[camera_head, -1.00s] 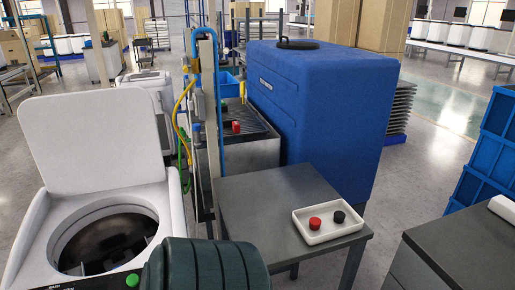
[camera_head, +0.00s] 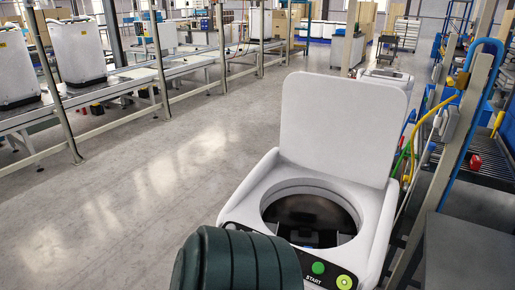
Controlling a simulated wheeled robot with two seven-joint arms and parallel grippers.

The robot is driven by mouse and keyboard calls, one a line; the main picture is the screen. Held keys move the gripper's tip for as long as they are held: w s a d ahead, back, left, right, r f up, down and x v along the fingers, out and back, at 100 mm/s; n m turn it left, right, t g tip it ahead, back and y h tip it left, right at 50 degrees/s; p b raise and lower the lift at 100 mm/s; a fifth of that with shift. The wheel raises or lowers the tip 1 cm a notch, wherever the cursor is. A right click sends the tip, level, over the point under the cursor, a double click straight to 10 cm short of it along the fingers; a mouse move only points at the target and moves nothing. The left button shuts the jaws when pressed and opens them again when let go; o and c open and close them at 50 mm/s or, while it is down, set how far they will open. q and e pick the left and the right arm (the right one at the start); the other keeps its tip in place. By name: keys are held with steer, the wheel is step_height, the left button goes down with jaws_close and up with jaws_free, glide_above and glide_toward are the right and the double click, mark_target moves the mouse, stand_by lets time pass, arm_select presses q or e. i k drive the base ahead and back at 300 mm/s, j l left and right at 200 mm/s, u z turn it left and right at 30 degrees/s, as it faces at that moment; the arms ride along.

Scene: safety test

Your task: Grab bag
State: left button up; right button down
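No bag that I can make out is in view. A white top-loading washer (camera_head: 253,190) stands at the lower middle with its lid (camera_head: 340,125) raised. Its dark round drum opening (camera_head: 310,215) shows, and I see no bag in the visible part. A dark green ribbed rounded shape (camera_head: 235,262) fills the bottom edge in front of the washer; I cannot tell what it is or whether it is part of me.
A conveyor line (camera_head: 120,83) with white machine tubs (camera_head: 77,50) runs along the left. The grey floor (camera_head: 150,190) between it and the washer is clear. A post with hoses (camera_head: 450,150) and a dark grey table (camera_head: 465,255) stand close at right.

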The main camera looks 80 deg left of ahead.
mark_target(301, 237)
steer(key=u, duration=2.15)
steer(key=j+z, duration=0.45)
steer(key=j, duration=0.25)
steer(key=j+z, duration=0.4)
steer(key=j, duration=0.25)
steer(key=k, duration=0.05)
